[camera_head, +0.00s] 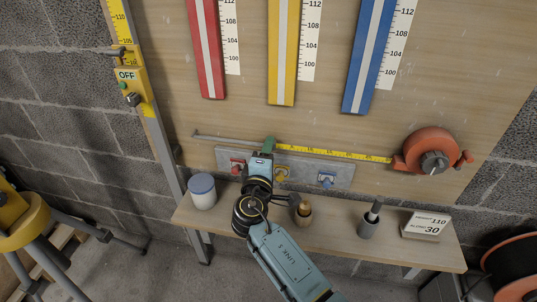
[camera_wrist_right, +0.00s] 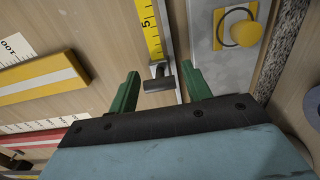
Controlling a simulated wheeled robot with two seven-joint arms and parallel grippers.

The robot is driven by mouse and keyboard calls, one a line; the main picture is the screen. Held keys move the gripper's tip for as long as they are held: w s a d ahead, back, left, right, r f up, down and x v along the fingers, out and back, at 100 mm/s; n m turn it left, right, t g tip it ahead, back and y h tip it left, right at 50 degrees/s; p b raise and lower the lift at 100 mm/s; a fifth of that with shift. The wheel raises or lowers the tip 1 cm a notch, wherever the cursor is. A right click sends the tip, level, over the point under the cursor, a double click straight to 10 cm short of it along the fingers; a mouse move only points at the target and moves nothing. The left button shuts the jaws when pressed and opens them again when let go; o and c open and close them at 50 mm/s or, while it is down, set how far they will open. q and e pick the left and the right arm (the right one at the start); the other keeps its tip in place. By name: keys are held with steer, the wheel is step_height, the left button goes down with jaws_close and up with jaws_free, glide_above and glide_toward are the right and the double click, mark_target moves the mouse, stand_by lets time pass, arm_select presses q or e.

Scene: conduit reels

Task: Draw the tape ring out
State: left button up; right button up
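The tape reel (camera_head: 428,150) is orange-red and mounted on the board at the right. Its yellow tape (camera_head: 340,153) runs out leftward along the board to my right gripper (camera_head: 268,147). In the right wrist view the tape (camera_wrist_right: 150,30) ends in a dark grey, T-shaped pull piece (camera_wrist_right: 159,79), which looks like the tape ring. The green fingers of my right gripper (camera_wrist_right: 163,92) stand apart on either side of this piece, with a gap visible on both sides. In the head view the gripper hides the tape's end. My left gripper is not in view.
A grey plate (camera_head: 342,173) with red, yellow and blue knobs sits under the tape. The shelf (camera_head: 330,232) below holds a white jar (camera_head: 202,191), a wooden piece (camera_head: 304,212), a grey holder (camera_head: 369,221) and a number sign (camera_head: 427,225). A yellow OFF box (camera_head: 130,85) is at left.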

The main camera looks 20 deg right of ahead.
steer(key=shift+s, duration=0.1)
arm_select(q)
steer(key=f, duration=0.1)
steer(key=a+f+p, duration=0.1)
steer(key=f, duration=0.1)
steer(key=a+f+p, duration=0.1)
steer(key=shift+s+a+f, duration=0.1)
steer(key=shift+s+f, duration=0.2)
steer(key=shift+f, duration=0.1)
arm_select(e)
steer(key=v, duration=1.3)
steer(key=shift+s+a, duration=0.1)
